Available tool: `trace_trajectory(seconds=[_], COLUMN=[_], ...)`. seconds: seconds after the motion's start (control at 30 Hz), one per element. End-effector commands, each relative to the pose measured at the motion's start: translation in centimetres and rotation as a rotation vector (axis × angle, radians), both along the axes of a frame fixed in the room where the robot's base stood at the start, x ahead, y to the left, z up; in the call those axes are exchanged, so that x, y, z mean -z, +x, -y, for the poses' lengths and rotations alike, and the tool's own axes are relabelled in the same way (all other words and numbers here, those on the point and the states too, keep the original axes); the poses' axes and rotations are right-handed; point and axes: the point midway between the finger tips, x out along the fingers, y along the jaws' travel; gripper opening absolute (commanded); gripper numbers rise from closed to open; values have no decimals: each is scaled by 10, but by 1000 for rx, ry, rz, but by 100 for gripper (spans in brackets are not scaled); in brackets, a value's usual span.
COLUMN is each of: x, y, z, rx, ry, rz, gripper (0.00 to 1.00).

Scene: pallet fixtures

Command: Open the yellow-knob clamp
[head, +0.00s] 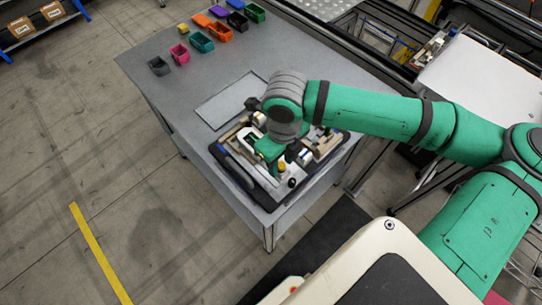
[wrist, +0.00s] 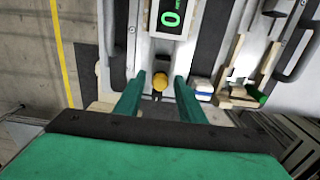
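The yellow knob (wrist: 160,81) of the clamp sits between my two fingers in the wrist view, with a gap visible on each side. My gripper (wrist: 160,82) is open, its green fingers on the left and right of the knob. In the head view a yellow-orange knob (head: 282,168) shows just below my wrist, near the front of the pallet fixture (head: 229,166). The clamp's lever and base are mostly hidden by my arm there. In the wrist view a dark piece lies just below the knob.
A black display with a green "0" (wrist: 171,17) stands beyond the knob. A blue-and-white block (wrist: 202,86) and a wooden piece (wrist: 236,95) sit to the right of my fingers. Several coloured bins, including a teal one (head: 201,42), stand at the table's far end. The table's left part (head: 165,95) is clear.

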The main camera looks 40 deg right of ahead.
Motion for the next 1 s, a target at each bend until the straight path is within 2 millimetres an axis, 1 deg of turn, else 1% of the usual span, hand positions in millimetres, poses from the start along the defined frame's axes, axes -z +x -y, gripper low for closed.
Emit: trace_trajectory(seconds=[0.7,0.83,1.0], x=[-49,-55,-56], y=[-1,-1,-2], z=[1,2,3], rx=[3,5,9], ry=[-1,-1,0], rz=[0,0,0], gripper=[36,36,36])
